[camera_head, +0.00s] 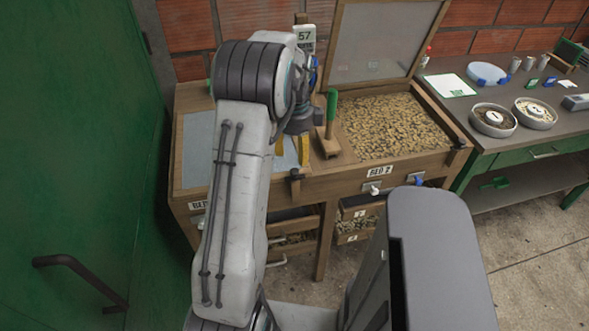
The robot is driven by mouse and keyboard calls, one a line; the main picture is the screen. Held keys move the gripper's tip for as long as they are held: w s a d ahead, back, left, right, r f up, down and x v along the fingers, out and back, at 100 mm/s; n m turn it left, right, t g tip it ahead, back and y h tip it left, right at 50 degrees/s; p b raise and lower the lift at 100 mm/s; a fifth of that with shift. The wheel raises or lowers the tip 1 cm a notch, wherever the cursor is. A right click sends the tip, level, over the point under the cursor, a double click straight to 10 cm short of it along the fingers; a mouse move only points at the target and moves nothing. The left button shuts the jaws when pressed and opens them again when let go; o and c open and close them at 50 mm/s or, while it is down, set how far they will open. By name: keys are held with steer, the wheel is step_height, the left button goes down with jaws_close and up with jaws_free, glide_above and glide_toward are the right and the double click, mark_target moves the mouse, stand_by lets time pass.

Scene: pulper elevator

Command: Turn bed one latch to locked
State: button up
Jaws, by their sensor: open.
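Bed one, on the left of the wooden bench, is covered by a pale grey lid (198,140). Its front label (198,205) is partly hidden by my arm. A small dark latch (294,178) sits on the front edge at the right end of bed one; its exact setting is too small to tell. My gripper (292,152), with yellow fingers, is open and empty. It points down just behind and above the latch in the picture; I cannot tell whether they touch.
Bed two (396,122) is open and full of beans, its lid (378,45) raised. A green-handled wooden tool (331,125) stands between the beds. A side table (510,135) with bowls is at right. A green door (70,150) is close at left.

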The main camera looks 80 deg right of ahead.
mark_target(295, 171)
steer(key=shift+f+p, duration=0.35)
steer(key=shift+f, duration=3.3)
steer(key=shift+c, duration=0.3)
jaws_close()
